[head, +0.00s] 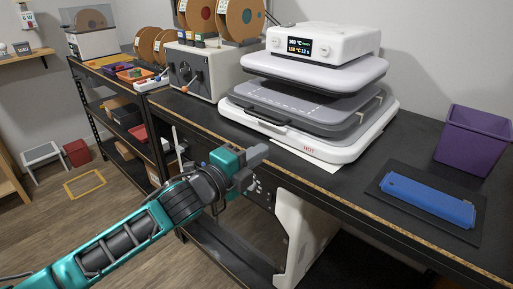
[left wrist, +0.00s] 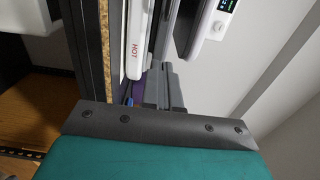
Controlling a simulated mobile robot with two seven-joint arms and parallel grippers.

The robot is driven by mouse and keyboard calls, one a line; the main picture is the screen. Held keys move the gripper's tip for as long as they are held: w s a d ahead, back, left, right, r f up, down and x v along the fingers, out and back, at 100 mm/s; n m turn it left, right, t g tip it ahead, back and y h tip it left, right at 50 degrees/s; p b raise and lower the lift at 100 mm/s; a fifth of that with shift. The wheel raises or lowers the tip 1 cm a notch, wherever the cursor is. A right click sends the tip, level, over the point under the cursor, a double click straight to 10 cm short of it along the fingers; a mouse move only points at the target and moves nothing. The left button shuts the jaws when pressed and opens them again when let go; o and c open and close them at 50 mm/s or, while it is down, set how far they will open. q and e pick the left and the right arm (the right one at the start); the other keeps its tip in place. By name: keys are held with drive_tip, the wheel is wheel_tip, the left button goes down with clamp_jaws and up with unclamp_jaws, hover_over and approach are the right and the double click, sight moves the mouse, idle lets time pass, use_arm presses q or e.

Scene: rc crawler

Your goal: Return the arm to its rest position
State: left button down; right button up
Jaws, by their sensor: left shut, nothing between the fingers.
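My left arm, teal and dark grey, reaches in from the lower left of the head view. My left gripper (head: 258,154) is shut and empty. It is in front of the workbench's front edge (head: 290,180), near the heat press (head: 325,145). I cannot tell the exact gap between the gripper and the bench. In the left wrist view the grey fingers (left wrist: 165,90) show together, with the white press base marked HOT (left wrist: 134,50) beyond them. My right gripper is not in view.
The heat press stands open on the black bench. To its right are a blue folded piece (head: 428,202) on a dark mat (head: 385,178) and a purple bin (head: 473,138). A grey box machine (head: 195,72) and spools (head: 238,18) stand behind left. The floor at left (head: 110,222) is mostly clear.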

use_arm(q)
drive_tip(key=s+a+f+n+g+y, duration=0.1)
drive_tip(key=s+a+f+n+y, duration=0.3)
drive_tip(key=s+a+f+n, duration=0.4)
drive_tip(key=s+a+f+n+g+y+p, duration=0.1)
drive_tip(key=s+a+f+n+y, duration=0.4)
drive_tip(key=s+f+n, duration=1)
drive_tip(key=s+a+f+g, duration=0.1)
drive_tip(key=s+a+f, duration=0.1)
drive_tip(key=a+f, duration=0.1)
drive_tip(key=shift+s+a+f+y, duration=0.2)
drive_tip(key=shift+f+y, duration=0.1)
drive_tip(key=shift+f, duration=0.2)
